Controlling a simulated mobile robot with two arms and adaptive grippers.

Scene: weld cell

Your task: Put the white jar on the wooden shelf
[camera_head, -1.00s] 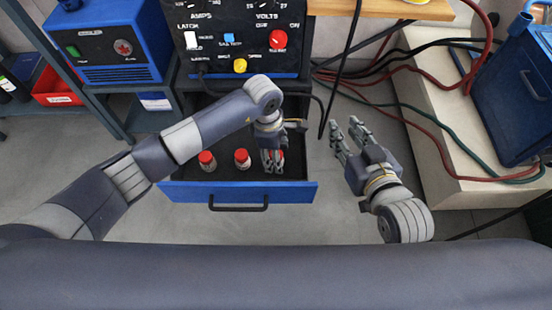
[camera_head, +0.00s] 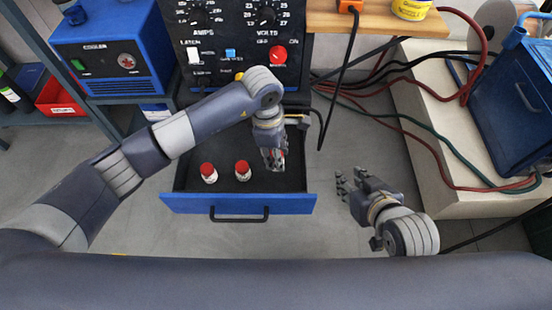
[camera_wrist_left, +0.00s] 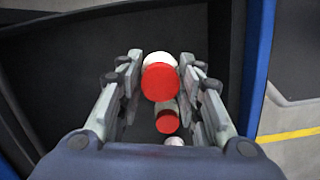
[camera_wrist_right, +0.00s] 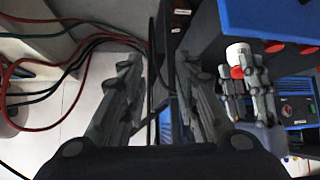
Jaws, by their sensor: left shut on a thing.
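My left gripper (camera_head: 272,160) is shut on a white jar with a red lid, seen between its fingers in the left wrist view (camera_wrist_left: 160,82). The right wrist view, upside down, shows the held jar (camera_wrist_right: 238,54) raised at the rim of the open blue drawer (camera_head: 180,204). In the head view the fingers mostly hide it. Two more red-lidded white jars, one to the left (camera_head: 208,173) and one nearer the gripper (camera_head: 242,171), stand in the drawer. The wooden shelf (camera_head: 375,25) is at the top right. My right gripper (camera_head: 352,186) is open and empty, right of the drawer.
A yellow tin (camera_head: 411,9) and an orange item (camera_head: 349,5) stand on the shelf. Black, red and green cables (camera_head: 425,125) hang and run below it. The welding machine (camera_head: 238,50) rises behind the drawer. A blue box (camera_head: 505,100) stands at right. Floor in front is clear.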

